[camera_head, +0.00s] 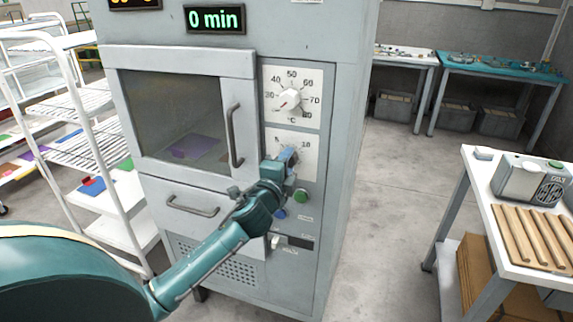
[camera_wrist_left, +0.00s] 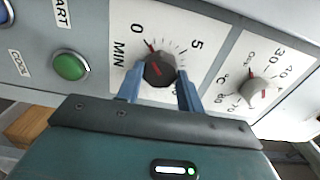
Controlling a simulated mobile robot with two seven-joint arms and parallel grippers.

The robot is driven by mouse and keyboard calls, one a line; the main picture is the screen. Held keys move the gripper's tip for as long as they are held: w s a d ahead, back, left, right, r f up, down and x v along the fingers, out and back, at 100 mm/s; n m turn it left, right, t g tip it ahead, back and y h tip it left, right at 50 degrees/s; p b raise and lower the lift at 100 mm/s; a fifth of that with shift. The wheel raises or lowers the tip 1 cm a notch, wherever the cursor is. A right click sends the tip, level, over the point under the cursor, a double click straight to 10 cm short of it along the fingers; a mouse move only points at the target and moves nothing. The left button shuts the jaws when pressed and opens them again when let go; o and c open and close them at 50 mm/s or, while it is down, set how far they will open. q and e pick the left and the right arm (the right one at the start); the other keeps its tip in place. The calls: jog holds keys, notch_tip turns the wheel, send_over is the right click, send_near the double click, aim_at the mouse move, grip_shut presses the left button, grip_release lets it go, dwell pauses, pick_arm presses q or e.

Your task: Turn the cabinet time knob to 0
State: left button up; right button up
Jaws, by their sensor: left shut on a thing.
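The grey cabinet (camera_head: 232,58) stands in the middle of the head view. Its green display (camera_head: 214,18) reads "0 min". The time knob (camera_wrist_left: 160,69) is dark, with a red mark near the 0 end of its MIN scale. My left gripper (camera_head: 286,160) is at this lower dial, and its blue fingers (camera_wrist_left: 159,90) are shut on the time knob from both sides. In the head view the gripper hides most of the knob. My right gripper is not in view.
The temperature knob (camera_head: 289,99) sits above the time dial; it also shows in the wrist view (camera_wrist_left: 258,91). A green button (camera_head: 301,196) is just below my gripper. The door handle (camera_head: 235,136) is to the left. A white table (camera_head: 480,166) stands at right, beyond clear floor.

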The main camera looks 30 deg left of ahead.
pick_arm(q)
jog(key=shift+n, duration=0.7)
jog(key=o, duration=1)
jog(key=shift+s, duration=0.1)
jog(key=b+v, duration=0.1)
jog(key=v, duration=1.2)
jog(key=shift+b, duration=0.3)
jog(key=shift+f, duration=0.1)
jog(key=s+d+f+n+g+h+p, duration=0.1)
jog(key=s+d+f+n+g+h, duration=0.2)
jog(key=s+d+f, duration=0.4)
jog(key=s+d+f+n+g+h+p, duration=0.2)
jog(key=s+d+f+n, duration=0.5)
jog(key=f, duration=0.9)
jog(key=d+g+h, duration=0.1)
jog(key=d+h, duration=0.1)
jog(key=d, duration=0.1)
jog(key=shift+d+n+g+h, duration=0.3)
jog(key=shift+n+g+h, duration=0.1)
